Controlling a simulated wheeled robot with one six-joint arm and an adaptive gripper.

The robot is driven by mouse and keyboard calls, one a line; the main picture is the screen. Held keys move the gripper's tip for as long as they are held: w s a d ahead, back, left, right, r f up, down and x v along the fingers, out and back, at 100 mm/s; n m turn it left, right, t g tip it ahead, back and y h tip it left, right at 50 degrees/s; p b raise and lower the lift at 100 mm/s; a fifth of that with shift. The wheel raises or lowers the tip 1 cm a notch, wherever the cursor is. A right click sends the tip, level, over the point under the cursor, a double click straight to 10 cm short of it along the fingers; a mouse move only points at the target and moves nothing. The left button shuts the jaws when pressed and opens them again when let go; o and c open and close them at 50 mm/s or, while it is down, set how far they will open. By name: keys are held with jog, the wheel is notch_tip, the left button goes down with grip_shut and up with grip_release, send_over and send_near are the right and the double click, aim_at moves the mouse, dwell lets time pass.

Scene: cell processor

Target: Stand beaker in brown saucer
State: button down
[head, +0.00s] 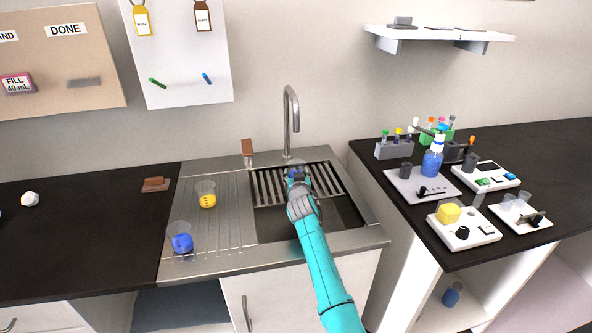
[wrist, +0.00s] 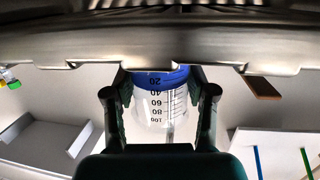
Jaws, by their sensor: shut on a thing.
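My gripper (wrist: 160,105) is shut on a clear graduated beaker (wrist: 155,106) with blue liquid at its base end. The wrist view is upside down, so the base shows at the top. In the head view my gripper (head: 297,184) is over the sink, and the held beaker (head: 295,173) is mostly hidden behind it. No round brown saucer is clear to me. A flat brown dish (head: 147,188) with a brown block on it lies on the dark counter left of the sink.
A yellow-filled beaker (head: 207,197) and a blue-filled beaker (head: 181,240) stand on the drainboard (head: 225,225). The tap (head: 291,115) rises behind the sink, with a brown upright piece (head: 247,150) to its left. Instruments crowd the right counter; the left counter is mostly clear.

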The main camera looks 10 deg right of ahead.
jog(key=shift+f, duration=0.85)
dwell(0.4)
jog(key=shift+c, duration=1.4)
grip_release()
jog(key=shift+f, duration=0.1)
